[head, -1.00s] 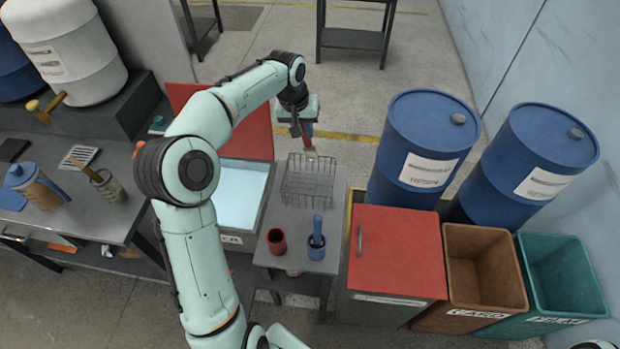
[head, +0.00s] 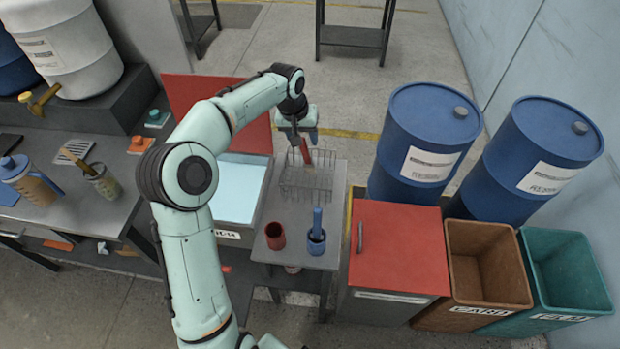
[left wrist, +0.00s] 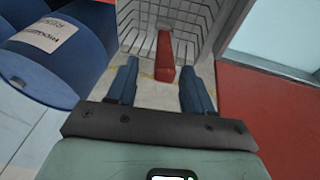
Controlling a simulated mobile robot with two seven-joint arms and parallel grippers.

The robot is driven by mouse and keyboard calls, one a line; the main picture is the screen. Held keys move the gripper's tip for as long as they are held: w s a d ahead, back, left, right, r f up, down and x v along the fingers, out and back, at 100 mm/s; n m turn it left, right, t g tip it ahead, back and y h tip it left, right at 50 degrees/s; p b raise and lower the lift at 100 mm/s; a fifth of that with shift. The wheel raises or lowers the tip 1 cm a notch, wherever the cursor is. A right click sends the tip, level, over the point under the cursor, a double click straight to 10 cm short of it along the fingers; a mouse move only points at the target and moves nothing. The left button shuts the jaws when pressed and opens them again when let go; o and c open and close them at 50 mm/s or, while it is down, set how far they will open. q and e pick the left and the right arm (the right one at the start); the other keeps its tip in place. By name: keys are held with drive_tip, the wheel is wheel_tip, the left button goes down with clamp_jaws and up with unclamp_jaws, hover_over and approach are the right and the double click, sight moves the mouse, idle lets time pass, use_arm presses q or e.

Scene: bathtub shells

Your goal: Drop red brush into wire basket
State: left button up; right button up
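The red brush (head: 304,151) stands tilted in the wire basket (head: 291,188) on the small grey table, with its red handle pointing up. In the left wrist view the red handle (left wrist: 165,57) lies between and beyond my fingertips, with a gap on both sides. The wire basket (left wrist: 188,24) is around its far part there. My left gripper (head: 304,137) is just above the basket's back side. In the left wrist view its two blue fingers (left wrist: 160,86) are spread and hold nothing. My right gripper is not in view.
A red cup (head: 275,236) and a blue-handled tool in a blue holder (head: 317,240) stand in front of the basket. A light-blue basin (head: 240,190) with a raised red lid is to the left. A red-topped cabinet (head: 398,250) and blue drums (head: 425,140) are to the right.

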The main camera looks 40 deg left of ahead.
use_arm(q)
drive_tip(key=shift+s, duration=0.1)
drive_tip(key=p+v, duration=0.1)
drive_tip(key=v, duration=1.2)
drive_tip(key=shift+r+p, duration=0.2)
drive_tip(key=shift+p, duration=0.1)
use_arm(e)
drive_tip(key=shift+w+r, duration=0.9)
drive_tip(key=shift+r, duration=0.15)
use_arm(q)
drive_tip(key=shift+f, duration=0.1)
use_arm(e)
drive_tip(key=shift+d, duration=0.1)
